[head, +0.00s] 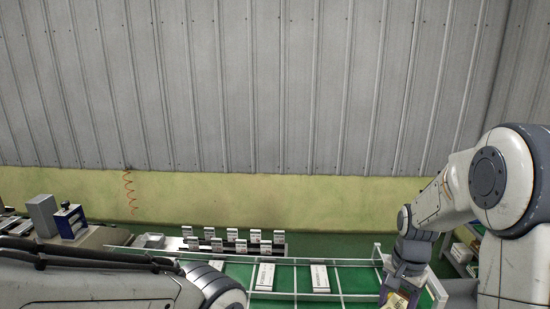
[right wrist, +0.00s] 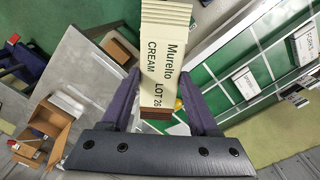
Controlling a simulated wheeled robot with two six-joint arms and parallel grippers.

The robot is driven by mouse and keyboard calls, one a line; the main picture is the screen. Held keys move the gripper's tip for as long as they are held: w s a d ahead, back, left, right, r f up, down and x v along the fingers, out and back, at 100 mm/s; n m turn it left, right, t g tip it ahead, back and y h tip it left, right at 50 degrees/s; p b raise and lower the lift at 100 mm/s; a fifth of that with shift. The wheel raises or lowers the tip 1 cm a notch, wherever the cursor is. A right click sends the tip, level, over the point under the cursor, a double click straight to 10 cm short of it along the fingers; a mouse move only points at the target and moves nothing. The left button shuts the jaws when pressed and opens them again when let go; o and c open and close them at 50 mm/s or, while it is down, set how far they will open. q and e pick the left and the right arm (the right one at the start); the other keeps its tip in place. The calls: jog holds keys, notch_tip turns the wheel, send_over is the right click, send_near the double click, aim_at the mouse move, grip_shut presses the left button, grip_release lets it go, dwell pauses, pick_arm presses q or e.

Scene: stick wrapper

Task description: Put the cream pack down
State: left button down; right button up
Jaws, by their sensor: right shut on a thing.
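The cream pack (right wrist: 165,55) is a pale carton printed "Murello CREAM LOT 26". In the right wrist view it stands between the two purple fingers of my right gripper (right wrist: 160,88), which is shut on it. In the head view my right gripper (head: 402,283) hangs at the lower right, over the right end of the green sectioned surface; only a small yellowish part shows under it. Whether the pack touches anything below cannot be told. My left arm crosses the lower left of the head view, but its gripper is out of frame.
The green surface (head: 350,281) has pale dividers, with white packs (head: 320,278) lying in its sections. Several small white cartons (head: 254,235) stand in rows behind it. Open brown boxes (right wrist: 45,130) lie left in the right wrist view, near a bare grey surface (right wrist: 82,75).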

jog(key=a+f+n+b, duration=0.2)
jog(key=a+f+n, duration=0.1)
jog(key=f, duration=0.4)
jog(key=s+a+f+n+b, duration=0.1)
jog(key=a+f+n+b, duration=0.1)
jog(key=f, duration=0.5)
jog(key=s+a+f+n+b, duration=0.1)
jog(key=a+f+n+b, duration=0.2)
jog(key=f+n, duration=0.2)
jog(key=shift+s+a+f, duration=0.1)
jog(key=shift+a+f, duration=0.05)
jog(key=shift+f, duration=0.55)
jog(key=shift+a+f, duration=0.15)
jog(key=shift+f, duration=0.5)
jog(key=shift+r, duration=0.1)
